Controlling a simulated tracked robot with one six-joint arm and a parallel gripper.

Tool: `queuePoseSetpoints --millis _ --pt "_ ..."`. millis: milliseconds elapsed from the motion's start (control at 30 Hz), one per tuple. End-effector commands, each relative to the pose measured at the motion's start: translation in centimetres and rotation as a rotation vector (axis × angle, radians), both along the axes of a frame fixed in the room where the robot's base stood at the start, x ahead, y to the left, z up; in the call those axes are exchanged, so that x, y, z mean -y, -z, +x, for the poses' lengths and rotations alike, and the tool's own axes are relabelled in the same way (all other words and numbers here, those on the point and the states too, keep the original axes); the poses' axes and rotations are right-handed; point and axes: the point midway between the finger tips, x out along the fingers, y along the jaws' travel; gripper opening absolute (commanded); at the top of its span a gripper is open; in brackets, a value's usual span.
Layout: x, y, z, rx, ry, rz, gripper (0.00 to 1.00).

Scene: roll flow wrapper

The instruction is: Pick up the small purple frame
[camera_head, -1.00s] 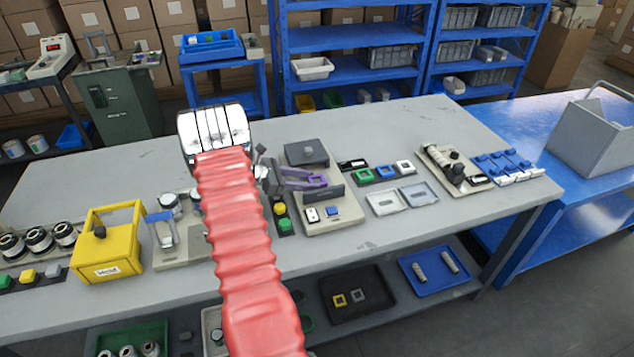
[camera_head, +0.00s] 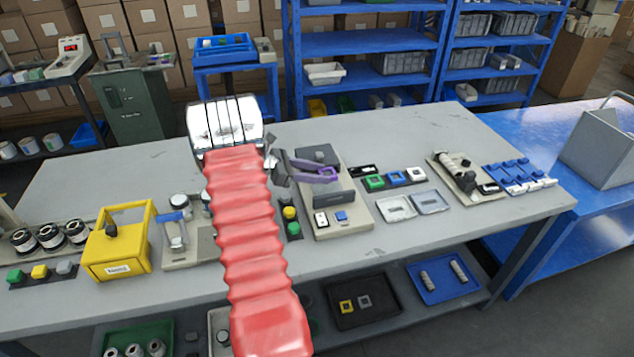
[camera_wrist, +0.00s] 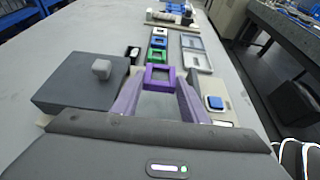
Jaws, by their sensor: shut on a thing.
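The small purple frame (camera_wrist: 160,76) is a square ring with an open middle. In the wrist view it sits between the tips of my gripper's two purple fingers. My gripper (camera_head: 325,174) is shut on it. In the head view the purple frame (camera_head: 331,172) shows at the finger ends, over the beige fixture (camera_head: 350,218) with a dark block. I cannot tell whether the frame touches the fixture or hangs just above it.
Green, blue and white frames (camera_head: 396,178) stand in a row to the right. Two pale trays (camera_head: 397,208) lie in front of them. A grey block with a knob (camera_wrist: 85,88) is left of my fingers. A yellow box (camera_head: 117,250) stands farther left.

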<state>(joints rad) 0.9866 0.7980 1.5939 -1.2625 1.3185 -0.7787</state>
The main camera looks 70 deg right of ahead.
Motion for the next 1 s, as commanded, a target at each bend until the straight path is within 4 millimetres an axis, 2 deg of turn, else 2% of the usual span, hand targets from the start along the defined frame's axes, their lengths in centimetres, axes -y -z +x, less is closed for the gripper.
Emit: queuePoseSetpoints --millis 100,333,1000 --pt "0.0 -2.3 0.0 0.001 0.001 -0.004 0.18" --pt "0.0 -4.8 0.0 0.0 0.0 0.0 0.18" --pt "0.0 -5.1 0.0 0.0 0.001 0.0 0.18"
